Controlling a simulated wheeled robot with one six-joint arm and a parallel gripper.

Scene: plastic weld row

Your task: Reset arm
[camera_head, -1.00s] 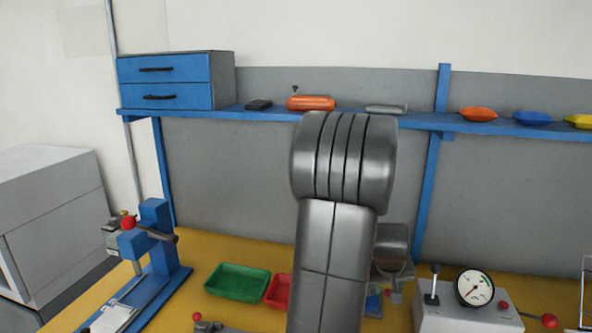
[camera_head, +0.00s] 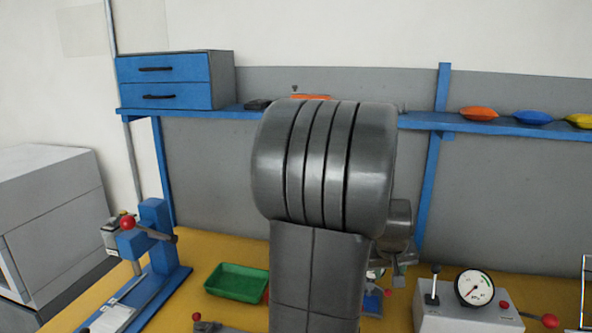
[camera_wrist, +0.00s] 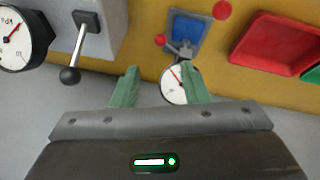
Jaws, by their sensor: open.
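My gripper (camera_wrist: 155,88) shows in the wrist view with its two green fingers spread apart and nothing between them that I can see held. Past the fingertips, a small round gauge (camera_wrist: 173,86) and a blue device (camera_wrist: 186,33) with red knobs stand on the yellow bench; the right finger overlaps the gauge in the picture. In the head view my large grey arm fills the middle and hides part of the bench and shelf. The gripper fingers are not clear there.
The yellow bench (camera_head: 224,246) holds a blue press (camera_head: 153,245) at left, a green tray (camera_head: 238,283), and a grey gauge box (camera_head: 462,312) at right. A red tray (camera_wrist: 280,43) shows in the wrist view. The blue shelf (camera_head: 420,121) carries drawers (camera_head: 163,82) and colored pouches (camera_head: 532,117).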

